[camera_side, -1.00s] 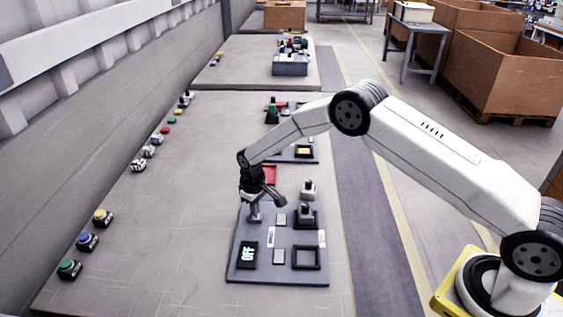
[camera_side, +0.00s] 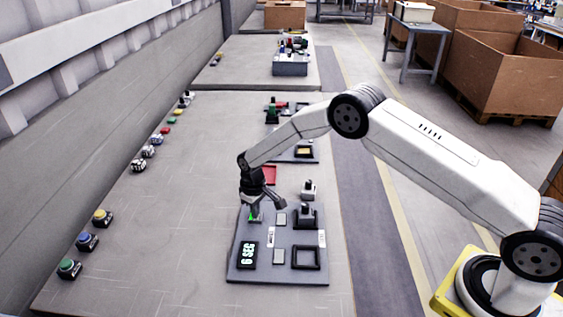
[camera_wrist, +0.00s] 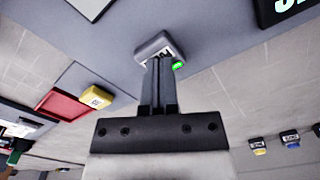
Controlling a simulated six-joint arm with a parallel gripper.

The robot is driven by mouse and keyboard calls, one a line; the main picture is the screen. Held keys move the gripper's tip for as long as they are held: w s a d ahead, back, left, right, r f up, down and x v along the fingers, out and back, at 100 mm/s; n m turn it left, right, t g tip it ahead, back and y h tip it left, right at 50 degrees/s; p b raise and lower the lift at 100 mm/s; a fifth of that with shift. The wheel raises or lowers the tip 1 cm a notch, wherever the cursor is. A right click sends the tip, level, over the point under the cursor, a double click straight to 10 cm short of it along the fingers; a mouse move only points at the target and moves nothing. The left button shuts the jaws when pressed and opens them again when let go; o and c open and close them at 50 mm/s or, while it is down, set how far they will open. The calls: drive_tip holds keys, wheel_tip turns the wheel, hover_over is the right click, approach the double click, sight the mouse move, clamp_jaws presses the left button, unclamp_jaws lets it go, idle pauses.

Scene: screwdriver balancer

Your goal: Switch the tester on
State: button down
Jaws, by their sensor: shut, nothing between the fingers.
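The tester is a dark grey panel (camera_side: 262,273) on the table. Its display (camera_side: 248,254) reads "6 SEC" in the side view; part of it shows at the top right of the wrist view (camera_wrist: 285,8). The switch (camera_side: 255,217) is a small grey housing on the panel, largely covered by my gripper in the side view. In the wrist view the switch (camera_wrist: 152,44) shows a lit green lamp (camera_wrist: 178,65) beside my fingertips. My gripper (camera_wrist: 157,60) is shut and empty, with its fingertips at the switch, apparently touching it.
A grey device (camera_side: 306,212) sits in a black frame on the panel, and an empty black frame (camera_side: 306,257) lies nearer. A similar grey device (camera_side: 308,188) stands behind the panel. A red tray (camera_side: 269,175) is close behind my gripper. Push buttons (camera_side: 87,242) line the left side.

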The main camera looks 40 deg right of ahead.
drive_tip(key=shift+r, duration=3.5)
wheel_tip(320, 180, up, 6)
drive_tip(key=shift+s+r, duration=0.1)
